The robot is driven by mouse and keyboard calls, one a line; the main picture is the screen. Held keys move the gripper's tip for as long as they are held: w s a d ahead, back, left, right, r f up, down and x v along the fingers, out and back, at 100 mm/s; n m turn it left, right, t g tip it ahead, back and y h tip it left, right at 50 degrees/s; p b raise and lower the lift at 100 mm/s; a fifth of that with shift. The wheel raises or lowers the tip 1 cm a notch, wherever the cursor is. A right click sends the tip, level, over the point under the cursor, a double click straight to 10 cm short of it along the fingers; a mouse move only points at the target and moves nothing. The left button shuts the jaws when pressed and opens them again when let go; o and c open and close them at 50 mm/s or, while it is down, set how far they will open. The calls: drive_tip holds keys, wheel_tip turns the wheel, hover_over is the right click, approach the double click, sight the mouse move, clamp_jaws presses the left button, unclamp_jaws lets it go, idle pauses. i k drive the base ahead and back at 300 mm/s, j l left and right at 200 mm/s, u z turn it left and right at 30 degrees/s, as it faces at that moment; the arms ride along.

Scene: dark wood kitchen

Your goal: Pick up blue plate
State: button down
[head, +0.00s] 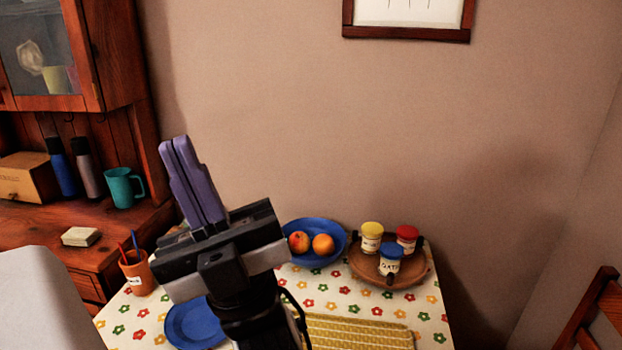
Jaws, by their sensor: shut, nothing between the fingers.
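A flat blue plate (190,326) lies on the flower-patterned tablecloth at the bottom of the head view; my arm hides its right part. A second blue dish (318,262), plate or shallow bowl, holds two orange-red fruits (311,243) farther back. My gripper (174,142) points up and slightly left, raised in front of the table. Its two purple fingers are shut together with nothing between them. It appears above the flat plate and apart from both blue dishes.
A brown tray (413,277) holds three lidded jars at the back right. An orange cup (137,272) with pens stands at the table's left. The wooden cabinet (125,60) is at left, with a teal mug (120,189). A chair (597,312) is at lower right.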

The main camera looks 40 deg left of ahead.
sight(192, 325)
drive_tip(key=k+l, duration=0.25)
drive_tip(key=k, duration=0.15)
drive_tip(key=k+l+u, duration=0.1)
drive_tip(key=u, duration=0.35)
drive_tip(key=k+u, duration=0.2)
drive_tip(key=u, duration=0.25)
drive_tip(key=i+j+u, duration=0.1)
drive_tip(key=i+u, duration=0.2)
drive_tip(key=i+j+u, duration=0.1)
drive_tip(key=u, duration=0.25)
drive_tip(key=i+l, duration=0.05)
drive_tip(key=i, duration=0.05)
